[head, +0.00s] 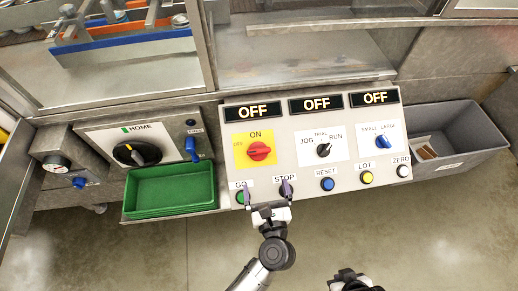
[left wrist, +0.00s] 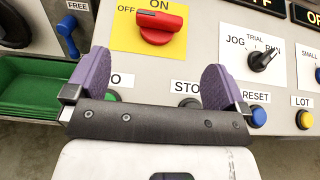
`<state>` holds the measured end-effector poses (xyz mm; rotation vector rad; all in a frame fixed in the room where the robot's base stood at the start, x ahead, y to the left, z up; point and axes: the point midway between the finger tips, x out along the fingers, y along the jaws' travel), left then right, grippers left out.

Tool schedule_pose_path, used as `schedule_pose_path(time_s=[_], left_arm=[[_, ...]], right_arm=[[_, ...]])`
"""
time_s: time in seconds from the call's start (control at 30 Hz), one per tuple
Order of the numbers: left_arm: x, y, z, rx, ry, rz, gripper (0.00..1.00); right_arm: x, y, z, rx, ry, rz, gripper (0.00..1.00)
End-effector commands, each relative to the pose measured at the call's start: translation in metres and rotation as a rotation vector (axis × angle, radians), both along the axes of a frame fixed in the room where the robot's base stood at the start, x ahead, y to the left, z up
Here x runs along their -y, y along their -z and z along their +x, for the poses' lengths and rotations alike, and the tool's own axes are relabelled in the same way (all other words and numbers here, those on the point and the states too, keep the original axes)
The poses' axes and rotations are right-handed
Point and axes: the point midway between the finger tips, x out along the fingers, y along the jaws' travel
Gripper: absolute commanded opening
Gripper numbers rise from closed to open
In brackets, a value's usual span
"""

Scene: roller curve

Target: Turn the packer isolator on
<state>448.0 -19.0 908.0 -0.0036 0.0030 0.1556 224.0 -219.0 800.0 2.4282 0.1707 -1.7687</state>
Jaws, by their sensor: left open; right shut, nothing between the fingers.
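The packer isolator is a red rotary knob (head: 259,151) on a yellow plate (head: 243,158) marked ON at the top and OFF at the left. Its handle lies roughly sideways, and the display (head: 253,112) above it reads OFF. The knob also shows in the left wrist view (left wrist: 160,24). My left gripper (head: 263,188) is open and empty below the knob, in front of the GO and STOP labels. Its two purple fingers are spread apart in the left wrist view (left wrist: 157,76) and do not touch the knob. My right gripper (head: 347,275) is shut and empty at the bottom edge, away from the panel.
The panel also holds a black JOG/TRIAL/RUN selector (head: 323,150), a blue SMALL/LARGE selector (head: 381,142) and push buttons including blue RESET (head: 327,184) and yellow LOT (head: 367,177). A green tray (head: 170,211) sits left, a grey bin (head: 470,122) right.

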Motion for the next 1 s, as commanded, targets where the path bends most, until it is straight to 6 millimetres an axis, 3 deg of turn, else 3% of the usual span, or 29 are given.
schedule_pose_path(time_s=[0.5,0.73,1.0], left_arm=[[-0.014,-0.001,0.091,0.004,0.000,0.005,1.00],[-0.018,0.000,0.115,0.003,0.000,0.006,1.00],[-0.020,0.000,0.123,0.002,0.000,0.003,1.00]], right_arm=[[-0.003,0.008,0.000,0.000,0.007,0.012,0.00],[-0.003,0.011,0.000,0.000,0.007,0.012,0.00],[-0.003,0.011,0.000,0.000,0.005,0.009,0.00]])
